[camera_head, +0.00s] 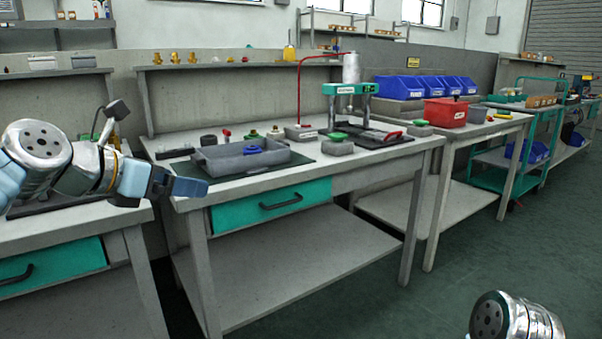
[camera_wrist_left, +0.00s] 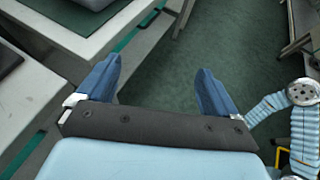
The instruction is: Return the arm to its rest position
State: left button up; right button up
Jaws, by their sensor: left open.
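My left arm reaches in from the left in the head view, and its gripper (camera_head: 180,186) hangs in front of the near left corner of the middle workbench (camera_head: 330,184). In the left wrist view the two blue fingers of the left gripper (camera_wrist_left: 160,88) stand wide apart with nothing between them. Green floor and the bench's edge show beyond them. Part of my right arm shows at the bottom right of the head view; its gripper is out of view.
A grey tray (camera_head: 235,164) with a blue part (camera_head: 254,150) lies on the middle bench. A press (camera_head: 350,90) stands behind it. Another bench (camera_head: 60,240) is at the left. A red bin (camera_head: 446,112) stands farther right. The green floor (camera_head: 400,295) in front is clear.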

pick_arm(q)
jog(key=w+d+f+m+g+y+p, duration=0.1)
jog(key=w+f+m, duration=0.15)
jog(key=f, duration=0.85)
jog(key=w+d+f+m+g, duration=0.15)
jog(key=f+m, duration=0.25)
jog(key=f, duration=0.7)
jog(key=w+d+f+m+g+y+p, duration=0.15)
jog(key=f+m, duration=0.25)
jog(key=f, duration=0.7)
jog(key=s+d+f+m+g, duration=0.2)
jog(key=s+f+m, duration=0.6)
jog(key=s+f, duration=0.4)
jog(key=s+d+f+m+g+p, duration=0.1)
jog(key=s+d+f+m+g, duration=0.2)
jog(key=s+f+m, duration=0.5)
jog(key=s+f, duration=0.3)
jog(key=f, duration=0.5)
jog(key=shift+s+g+p, duration=0.3)
jog(key=shift+s+g, duration=0.1)
jog(key=shift+d+f, duration=0.1)
